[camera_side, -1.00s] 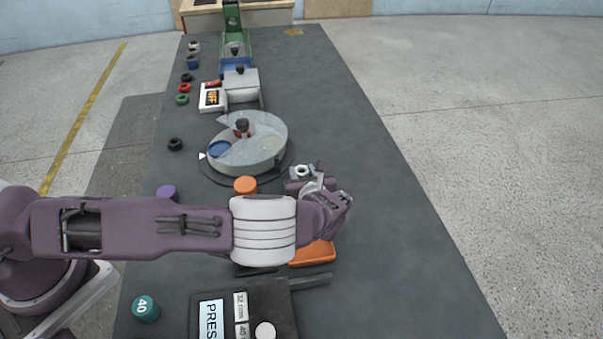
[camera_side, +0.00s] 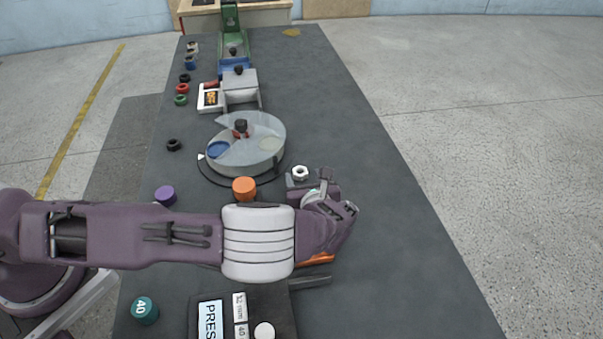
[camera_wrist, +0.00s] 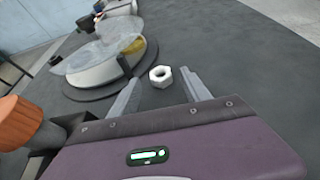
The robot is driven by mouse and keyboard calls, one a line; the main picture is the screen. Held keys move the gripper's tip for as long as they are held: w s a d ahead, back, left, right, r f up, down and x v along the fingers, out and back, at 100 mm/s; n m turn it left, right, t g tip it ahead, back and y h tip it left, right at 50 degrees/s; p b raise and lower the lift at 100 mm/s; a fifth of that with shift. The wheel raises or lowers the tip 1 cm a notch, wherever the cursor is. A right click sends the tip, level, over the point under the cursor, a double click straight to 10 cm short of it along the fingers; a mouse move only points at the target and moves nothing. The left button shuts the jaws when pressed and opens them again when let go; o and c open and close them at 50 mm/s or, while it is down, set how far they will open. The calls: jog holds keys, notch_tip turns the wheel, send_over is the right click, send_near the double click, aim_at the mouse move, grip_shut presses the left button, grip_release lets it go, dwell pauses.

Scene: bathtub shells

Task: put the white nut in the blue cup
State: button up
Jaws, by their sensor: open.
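The white nut (camera_side: 300,172) lies on the dark table, just beyond my gripper (camera_side: 307,183) in the side view. In the wrist view the nut (camera_wrist: 161,76) sits between and slightly ahead of the two fingertips of my gripper (camera_wrist: 161,88). The fingers are apart and hold nothing. A round blue cup-like recess (camera_side: 218,149) shows at the left of the grey drum (camera_side: 262,158) with a clear lid. I cannot tell for certain that this is the blue cup.
An orange knob (camera_side: 244,188) and a purple cap (camera_side: 165,195) stand left of my gripper. An orange tray (camera_side: 318,259) is partly hidden under my arm. Several small coloured rings line the left table edge. The table's right side is clear.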

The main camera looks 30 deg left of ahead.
jog(key=v, duration=0.8)
jog(key=shift+s+d+r, duration=0.1)
jog(key=shift+d, duration=0.05)
jog(key=s+a+r+n+g+h, duration=0.35)
jog(key=s+a+r+n, duration=0.35)
jog(key=r, duration=0.4)
jog(key=s+a+r+n+g+h, duration=0.2)
jog(key=s+a+r+n+g, duration=0.3)
jog(key=r+n, duration=0.55)
jog(key=s+a+r+n+t+h, duration=0.2)
jog(key=s+r, duration=0.4)
jog(key=s, duration=0.3)
jog(key=a+n+h, duration=0.1)
jog(key=n, duration=0.1)
jog(key=shift+n, duration=0.35)
jog(key=shift+o, duration=0.3)
jog(key=s+r+n+t+h, duration=0.1)
jog(key=s+n+t, duration=0.1)
jog(key=s+n, duration=0.2)
jog(key=s, duration=0.3)
jog(key=shift+s+d, duration=0.25)
jog(key=shift+d, duration=0.05)
jog(key=shift+o, duration=0.3)
jog(key=shift+s+d+n+t, duration=0.1)
jog(key=shift+s+n+t, duration=0.2)
jog(key=shift+n, duration=0.1)
